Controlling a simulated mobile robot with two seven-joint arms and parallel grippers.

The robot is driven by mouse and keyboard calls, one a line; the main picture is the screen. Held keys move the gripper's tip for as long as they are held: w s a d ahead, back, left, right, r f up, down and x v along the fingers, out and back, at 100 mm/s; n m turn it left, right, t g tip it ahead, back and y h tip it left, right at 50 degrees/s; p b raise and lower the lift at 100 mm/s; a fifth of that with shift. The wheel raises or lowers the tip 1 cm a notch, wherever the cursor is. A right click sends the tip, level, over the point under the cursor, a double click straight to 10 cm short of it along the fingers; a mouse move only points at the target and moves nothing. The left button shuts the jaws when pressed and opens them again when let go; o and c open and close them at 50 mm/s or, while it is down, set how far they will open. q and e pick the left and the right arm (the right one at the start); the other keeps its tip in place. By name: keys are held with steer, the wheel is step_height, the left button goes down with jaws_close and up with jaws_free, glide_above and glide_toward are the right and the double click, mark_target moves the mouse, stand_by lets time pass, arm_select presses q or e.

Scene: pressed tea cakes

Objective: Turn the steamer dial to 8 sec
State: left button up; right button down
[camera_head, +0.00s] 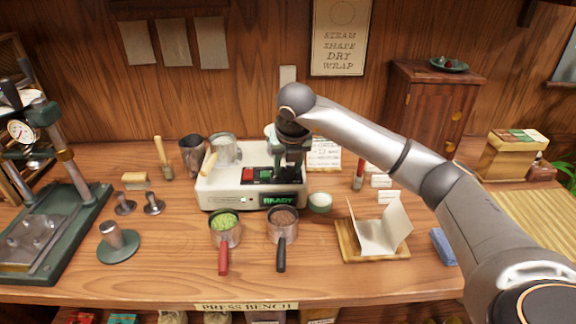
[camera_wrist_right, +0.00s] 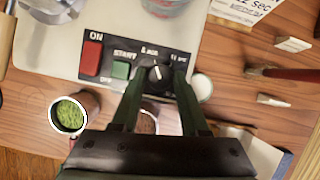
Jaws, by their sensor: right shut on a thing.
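The cream steamer (camera_head: 222,188) stands in the middle of the bench with a black control panel (camera_head: 250,176) on top and a green READY display (camera_head: 279,200). In the right wrist view the panel carries a red ON button (camera_wrist_right: 91,57), a green button (camera_wrist_right: 121,70) and the black dial (camera_wrist_right: 158,73). The dial's white mark points roughly up, near a middle label; the labels are too blurred to read surely. My right gripper (camera_wrist_right: 158,84) is shut on the dial, a finger on each side. In the head view my gripper (camera_head: 291,168) hides the dial. My left gripper is out of view.
A cup of green leaves (camera_head: 226,226) and a cup of brown leaves (camera_head: 283,223) stand before the steamer. A small white bowl (camera_head: 320,201) is close to its right. A press (camera_head: 45,228) is at left, a wooden tray with folded paper (camera_head: 372,253) at right.

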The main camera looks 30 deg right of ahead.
stand_by(0.3)
steer(key=shift+c, duration=2.1)
jaws_free()
